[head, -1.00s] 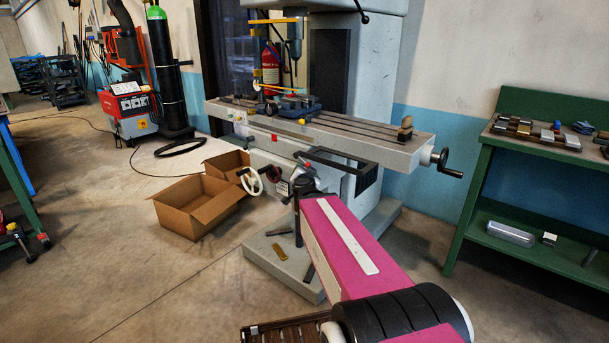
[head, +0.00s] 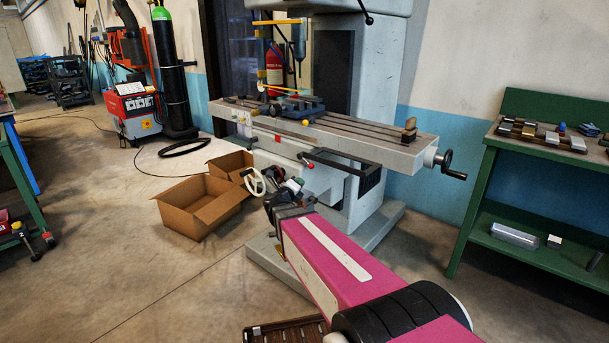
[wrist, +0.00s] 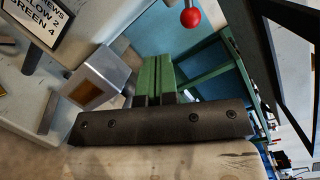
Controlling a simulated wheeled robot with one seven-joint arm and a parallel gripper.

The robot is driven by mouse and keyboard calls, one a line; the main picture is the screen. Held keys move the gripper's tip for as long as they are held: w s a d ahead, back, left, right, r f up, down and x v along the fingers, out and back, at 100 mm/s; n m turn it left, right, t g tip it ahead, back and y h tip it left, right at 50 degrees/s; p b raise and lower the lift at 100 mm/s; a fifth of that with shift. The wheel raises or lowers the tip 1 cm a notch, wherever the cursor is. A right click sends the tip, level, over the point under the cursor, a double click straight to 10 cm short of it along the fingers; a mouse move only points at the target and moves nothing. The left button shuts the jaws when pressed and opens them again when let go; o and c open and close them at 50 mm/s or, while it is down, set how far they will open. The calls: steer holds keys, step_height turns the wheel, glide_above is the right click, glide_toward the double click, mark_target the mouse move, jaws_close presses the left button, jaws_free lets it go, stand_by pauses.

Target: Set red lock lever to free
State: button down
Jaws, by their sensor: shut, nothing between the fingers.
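The red lock lever shows as a red ball knob (head: 310,165) on a short dark arm, just under the front of the milling machine's table (head: 345,143). In the wrist view the red knob (wrist: 190,17) is at the top, right of centre, apart from my fingers. My gripper (wrist: 154,100) is shut and empty, below the knob in that picture. In the head view my gripper (head: 288,190) is small and partly hidden by my magenta arm, below and left of the knob. The lever's pivot and any lock marking are not clear.
A white handwheel (head: 255,181) and a dark slotted bracket (head: 368,178) flank the lever. A box-shaped metal part (wrist: 100,78) sits near my fingers. A partly cut-off sign (wrist: 38,25) is at upper left. Cardboard boxes (head: 200,205) stand on the floor at left.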

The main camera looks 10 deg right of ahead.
steer(key=a+f+m+g+h, duration=0.2)
steer(key=a+m+h, duration=0.1)
steer(key=m, duration=0.7)
steer(key=a+f+m+g+h, duration=0.1)
steer(key=a+f+m+h, duration=0.25)
steer(key=m, duration=0.65)
steer(key=x, duration=0.6)
steer(key=r+x, duration=0.1)
steer(key=x, duration=0.2)
steer(key=shift+w, duration=0.1)
steer(key=d+r, duration=0.2)
steer(key=shift+r, duration=0.35)
steer(key=shift+w+d+r, duration=0.1)
steer(key=shift+d+r, duration=0.2)
steer(key=shift+r, duration=0.15)
